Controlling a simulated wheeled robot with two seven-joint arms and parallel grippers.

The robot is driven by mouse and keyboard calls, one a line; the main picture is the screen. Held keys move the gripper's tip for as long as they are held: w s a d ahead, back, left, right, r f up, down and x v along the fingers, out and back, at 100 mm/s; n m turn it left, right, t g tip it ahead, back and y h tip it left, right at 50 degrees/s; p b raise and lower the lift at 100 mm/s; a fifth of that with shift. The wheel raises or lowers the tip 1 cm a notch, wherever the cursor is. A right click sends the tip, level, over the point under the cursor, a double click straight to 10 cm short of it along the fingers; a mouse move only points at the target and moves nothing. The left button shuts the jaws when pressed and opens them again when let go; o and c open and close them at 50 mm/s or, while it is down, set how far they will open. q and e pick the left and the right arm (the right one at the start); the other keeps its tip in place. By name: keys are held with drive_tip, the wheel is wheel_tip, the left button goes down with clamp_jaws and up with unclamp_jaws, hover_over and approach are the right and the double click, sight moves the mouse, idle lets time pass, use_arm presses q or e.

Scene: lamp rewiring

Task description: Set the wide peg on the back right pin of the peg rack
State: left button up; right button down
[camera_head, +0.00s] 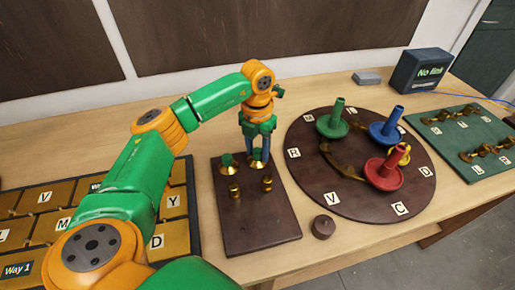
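The peg rack (232,236) is a dark brown board in the middle of the table. A green-topped piece with a wide brass base (228,168) stands at its back left. My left gripper (258,158) points down at the back right of the rack. A brass flared piece (258,168) shows right under its fingertips, at the back right position. The fingers cover the upper part of it, so I cannot tell whether they grip it or whether it is the wide peg. My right gripper is not in view.
A round dark board (300,150) to the right carries green, blue and red spools. A small brown cylinder (323,227) stands between the boards. A brass-tiled keyboard (30,235) lies left.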

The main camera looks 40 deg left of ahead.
sight(257, 150)
use_arm(q)
drive_tip(key=shift+o, duration=0.8)
wheel_tip(257, 150, up, 7)
drive_tip(key=shift+r+b, duration=0.1)
drive_tip(key=shift+b, duration=0.5)
